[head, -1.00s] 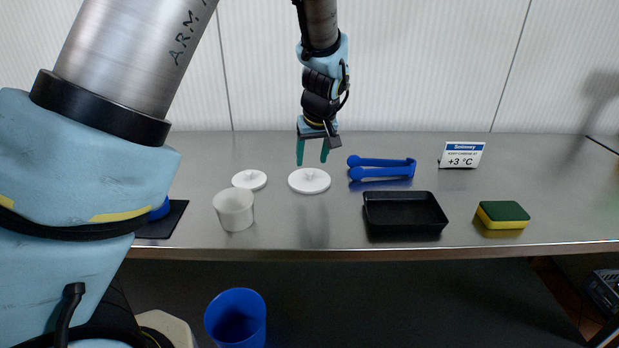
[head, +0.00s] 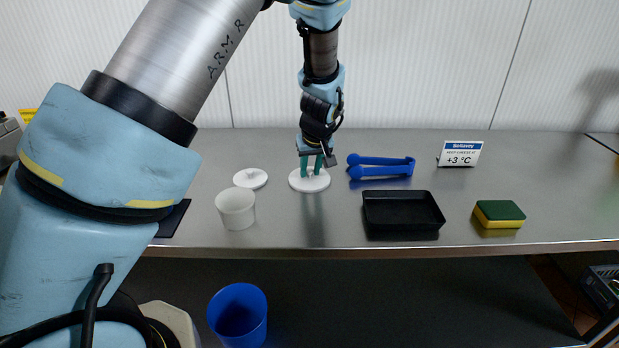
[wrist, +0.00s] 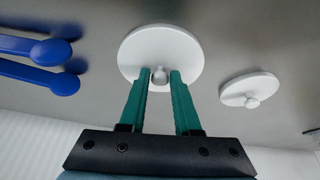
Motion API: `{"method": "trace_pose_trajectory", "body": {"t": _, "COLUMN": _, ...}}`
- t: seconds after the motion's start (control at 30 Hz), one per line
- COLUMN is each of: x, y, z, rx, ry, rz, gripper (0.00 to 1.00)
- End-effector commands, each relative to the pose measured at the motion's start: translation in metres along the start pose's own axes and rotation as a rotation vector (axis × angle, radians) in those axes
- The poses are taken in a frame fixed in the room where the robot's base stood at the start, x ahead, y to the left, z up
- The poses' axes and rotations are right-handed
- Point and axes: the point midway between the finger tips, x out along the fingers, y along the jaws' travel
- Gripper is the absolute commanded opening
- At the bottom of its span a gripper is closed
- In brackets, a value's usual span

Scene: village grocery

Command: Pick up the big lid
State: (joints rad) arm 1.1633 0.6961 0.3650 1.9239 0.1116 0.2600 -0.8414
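The big lid (head: 310,184) is a white disc with a small knob, lying flat on the steel counter. It also shows in the wrist view (wrist: 160,42). My gripper (head: 311,170) is down at the lid. In the wrist view its two green fingers (wrist: 160,76) stand apart on either side of the knob (wrist: 159,73), with a small gap visible. A smaller white lid (head: 250,178) with a knob lies to the left; in the wrist view it is on the right (wrist: 248,90).
Blue tongs (head: 381,167) lie just right of the big lid. A white cup (head: 236,209) stands front left, a black tray (head: 403,212) front right. Further right are a sponge (head: 499,214) and a price sign (head: 460,153). A blue bin (head: 238,315) is below the counter edge.

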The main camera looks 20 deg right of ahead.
Motion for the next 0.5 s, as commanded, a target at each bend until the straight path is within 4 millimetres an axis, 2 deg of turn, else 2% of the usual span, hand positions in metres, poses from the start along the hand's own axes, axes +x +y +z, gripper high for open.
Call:
{"method": "trace_pose_trajectory", "body": {"t": 0.03, "x": -0.0001, "y": 0.0000, "z": 0.0000, "rx": 0.000, "ry": 0.000, "rz": 0.000, "gripper": 0.24}}
{"method": "trace_pose_trajectory", "body": {"t": 0.27, "x": -0.0002, "y": 0.0000, "z": 0.0000, "rx": 0.000, "ry": 0.000, "rz": 0.000, "gripper": 0.00}}
{"method": "trace_pose_trajectory", "body": {"t": 0.5, "x": -0.0002, "y": 0.0000, "z": 0.0000, "rx": 0.000, "ry": 0.000, "rz": 0.000, "gripper": 0.00}}
